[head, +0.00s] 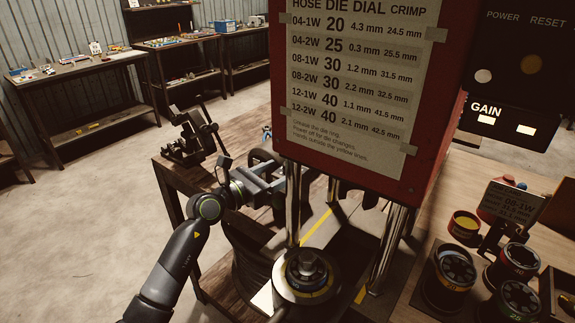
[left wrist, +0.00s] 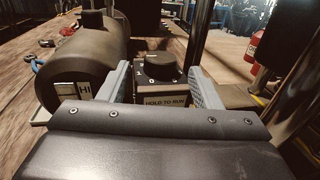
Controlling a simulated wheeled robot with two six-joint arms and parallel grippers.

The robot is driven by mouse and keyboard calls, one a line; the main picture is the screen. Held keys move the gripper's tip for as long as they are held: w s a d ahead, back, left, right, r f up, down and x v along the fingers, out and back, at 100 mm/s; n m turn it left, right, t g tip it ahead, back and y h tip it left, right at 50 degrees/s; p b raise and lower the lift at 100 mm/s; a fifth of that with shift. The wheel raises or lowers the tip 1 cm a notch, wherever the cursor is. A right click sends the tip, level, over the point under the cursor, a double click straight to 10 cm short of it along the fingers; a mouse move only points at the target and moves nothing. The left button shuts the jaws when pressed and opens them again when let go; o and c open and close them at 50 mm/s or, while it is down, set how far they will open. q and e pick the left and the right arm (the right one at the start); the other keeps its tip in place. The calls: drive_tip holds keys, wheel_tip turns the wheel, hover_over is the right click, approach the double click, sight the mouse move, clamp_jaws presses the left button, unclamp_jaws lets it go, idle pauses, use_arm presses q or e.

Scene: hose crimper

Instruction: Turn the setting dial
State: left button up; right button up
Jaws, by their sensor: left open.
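The setting dial (left wrist: 161,66) is a dark round knob on a small box in the left wrist view, above a label reading "HOLD TO RUN" (left wrist: 166,103). My left gripper (left wrist: 160,78) is open, with one grey finger on each side of the dial in that picture. I cannot tell whether the fingers touch it. In the head view my left gripper (head: 283,183) reaches in beside the red crimper (head: 430,130), near its metal posts. The dial is hidden there. A chart (head: 358,75) on the crimper lists hose, die, dial and crimp values. My right gripper is not in view.
A dark cylinder (left wrist: 85,58) lies left of the dial box. Posts (head: 293,205) stand close to my left gripper. A round die holder (head: 306,275) sits below. Several dies (head: 455,270) and a small sign (head: 513,203) stand on the right table. Open floor lies left.

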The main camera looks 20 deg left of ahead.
sight(283, 168)
use_arm(q)
drive_tip(key=shift+x, duration=2)
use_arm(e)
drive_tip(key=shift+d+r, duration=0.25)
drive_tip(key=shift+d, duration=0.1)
use_arm(q)
drive_tip(key=c, duration=1)
drive_tip(key=shift+o, duration=0.2)
drive_tip(key=m+g+h+b, duration=0.1)
drive_tip(key=b, duration=0.2)
drive_tip(key=m+g+h+b, duration=0.1)
drive_tip(key=h+b, duration=0.1)
drive_tip(key=b, duration=0.2)
drive_tip(key=m+g+h+b, duration=0.1)
drive_tip(key=b, duration=0.2)
drive_tip(key=shift+w+a+f+m+g, duration=0.15)
drive_tip(key=shift+a+f+m+g, duration=0.05)
drive_tip(key=shift+f+m+g, duration=0.1)
drive_tip(key=shift+r+h+b, duration=0.25)
drive_tip(key=shift+h+b, duration=0.15)
drive_tip(key=shift+b, duration=0.3)
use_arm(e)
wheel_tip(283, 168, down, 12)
